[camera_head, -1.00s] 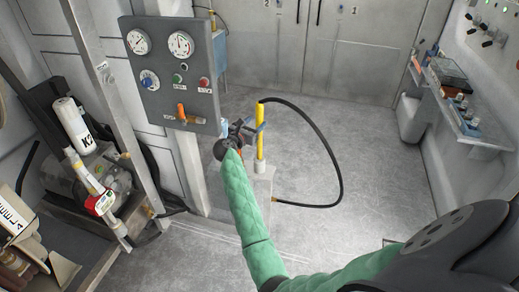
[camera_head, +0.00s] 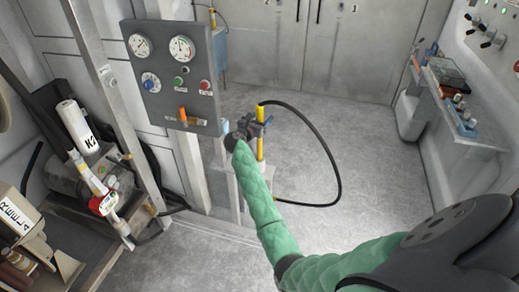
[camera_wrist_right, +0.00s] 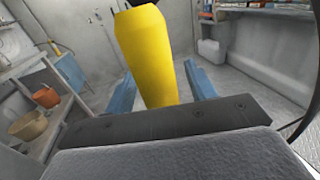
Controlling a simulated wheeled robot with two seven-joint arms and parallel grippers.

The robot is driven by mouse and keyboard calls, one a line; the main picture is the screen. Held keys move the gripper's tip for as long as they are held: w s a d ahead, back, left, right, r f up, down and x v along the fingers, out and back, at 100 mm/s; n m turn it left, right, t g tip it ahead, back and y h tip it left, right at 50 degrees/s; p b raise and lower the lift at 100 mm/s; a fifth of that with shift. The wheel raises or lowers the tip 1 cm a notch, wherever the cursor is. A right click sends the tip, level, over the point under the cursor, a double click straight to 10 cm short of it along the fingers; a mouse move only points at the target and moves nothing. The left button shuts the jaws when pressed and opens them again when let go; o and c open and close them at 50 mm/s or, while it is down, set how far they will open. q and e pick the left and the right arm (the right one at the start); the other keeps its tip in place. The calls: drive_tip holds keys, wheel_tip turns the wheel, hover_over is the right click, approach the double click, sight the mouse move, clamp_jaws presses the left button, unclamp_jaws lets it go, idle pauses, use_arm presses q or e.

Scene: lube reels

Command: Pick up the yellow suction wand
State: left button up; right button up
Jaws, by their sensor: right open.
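The yellow suction wand (camera_head: 260,146) stands upright beside the grey gauge panel, with a black hose (camera_head: 334,150) looping from its top down to its lower part. My right gripper (camera_head: 266,122) is at the wand's upper half, at the end of the green-sleeved arm. In the right wrist view the wand (camera_wrist_right: 150,58) fills the middle, between the two blue fingers of the open gripper (camera_wrist_right: 162,85). The fingers are apart from each other, and I cannot tell whether either touches the wand. The gripper hides part of the wand in the head view. My left gripper is not in view.
The gauge panel (camera_head: 172,92) stands close to the left of the wand. A shelf with small items (camera_head: 452,105) runs along the right wall. A white cylinder (camera_head: 74,125) and machinery are at the left. The floor (camera_head: 375,160) right of the hose is clear.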

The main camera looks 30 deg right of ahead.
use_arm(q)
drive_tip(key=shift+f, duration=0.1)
use_arm(e)
clamp_jaws()
drive_tip(key=shift+r, duration=0.15)
drive_tip(key=shift+r, duration=0.3)
use_arm(q)
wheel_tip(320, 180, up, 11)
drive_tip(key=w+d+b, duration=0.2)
drive_tip(key=b, duration=0.1)
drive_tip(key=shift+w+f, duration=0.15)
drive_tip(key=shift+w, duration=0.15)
use_arm(e)
wheel_tip(320, 180, up, 9)
